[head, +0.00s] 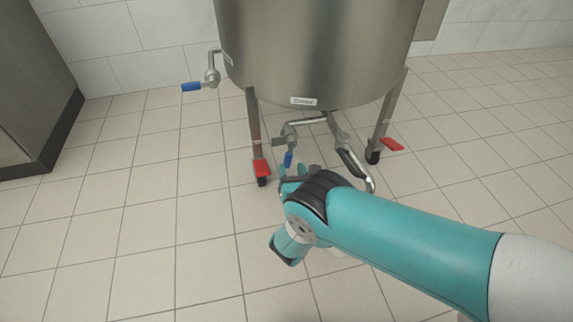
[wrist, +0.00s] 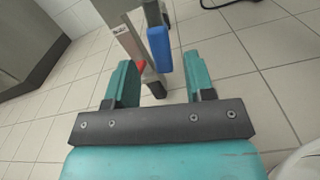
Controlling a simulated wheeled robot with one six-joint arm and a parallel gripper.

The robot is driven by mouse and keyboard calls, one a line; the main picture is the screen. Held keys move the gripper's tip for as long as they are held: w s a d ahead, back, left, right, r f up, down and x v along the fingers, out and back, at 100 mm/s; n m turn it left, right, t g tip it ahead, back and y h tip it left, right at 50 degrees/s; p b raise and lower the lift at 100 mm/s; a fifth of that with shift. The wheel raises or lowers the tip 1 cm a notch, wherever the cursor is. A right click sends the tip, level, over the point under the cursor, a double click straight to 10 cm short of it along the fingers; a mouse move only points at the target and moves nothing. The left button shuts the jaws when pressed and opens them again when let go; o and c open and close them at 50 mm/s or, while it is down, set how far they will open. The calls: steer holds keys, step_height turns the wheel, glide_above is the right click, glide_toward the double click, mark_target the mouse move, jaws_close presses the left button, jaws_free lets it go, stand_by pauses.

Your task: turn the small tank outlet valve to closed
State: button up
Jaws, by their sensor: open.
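A steel tank (head: 315,45) stands on legs, with an outlet valve under its front. That valve's blue handle (head: 288,160) points down from the pipe; it also shows in the wrist view (wrist: 159,48), upright just beyond my fingers. My gripper (head: 292,171) is just below and in front of this handle. In the wrist view my gripper (wrist: 161,74) is open and empty, with the blue handle lined up between its two teal fingers, apart from both. A second valve with a blue handle (head: 191,87) sits at the tank's left side, its handle pointing left.
A tank leg with a red caster pedal (head: 262,168) stands just left of my gripper. Another red pedal (head: 391,144) is at the right leg. A bent steel pipe (head: 352,160) runs under the tank. A dark cabinet (head: 35,80) stands far left. Tiled floor is free in front.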

mark_target(288, 161)
steer(key=shift+w+f+b, duration=0.35)
steer(key=shift+w+b, duration=0.1)
steer(key=shift+b, duration=0.2)
steer(key=b+x, duration=0.1)
steer(key=x, duration=0.3)
steer(key=b+x, duration=0.1)
steer(key=x, duration=0.1)
steer(key=shift+s+r+b, duration=0.1)
steer(key=shift+r+b, duration=0.2)
steer(key=shift+r, duration=0.05)
steer(key=shift+c, duration=0.2)
steer(key=shift+a, duration=0.1)
jaws_close()
